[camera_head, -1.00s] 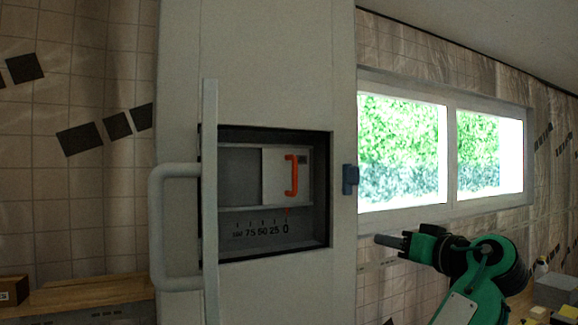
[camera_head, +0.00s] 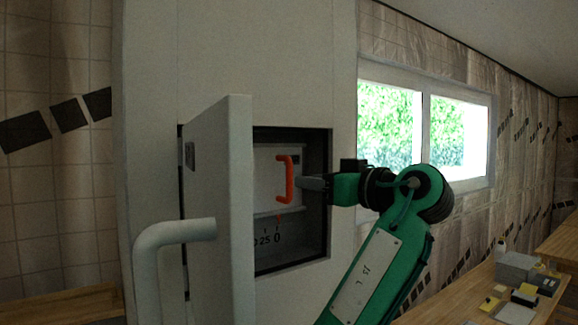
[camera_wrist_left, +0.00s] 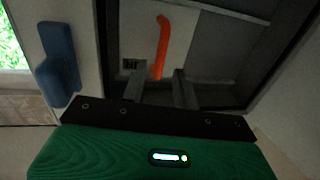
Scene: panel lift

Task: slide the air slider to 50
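The air slider is a light plate (camera_head: 265,176) with an upright orange handle (camera_head: 285,180), inside a dark recess in the wall panel. Its small orange pointer (camera_head: 278,218) stands at 0 on the scale (camera_head: 270,238); 25 also shows, and the higher marks are hidden behind the open door. My left gripper (camera_head: 308,183) is at the recess, just right of the handle. In the left wrist view, the two fingers (camera_wrist_left: 161,88) are apart and the orange handle (camera_wrist_left: 162,45) lies in line with the gap between them. It is not clearly gripped. My right gripper is not in view.
The panel door (camera_head: 228,200), with a big grey handle (camera_head: 150,250), stands open left of the recess. A dark blue catch (camera_wrist_left: 58,58) sits beside the recess. A wooden table (camera_head: 475,305) with small boxes stands at the lower right.

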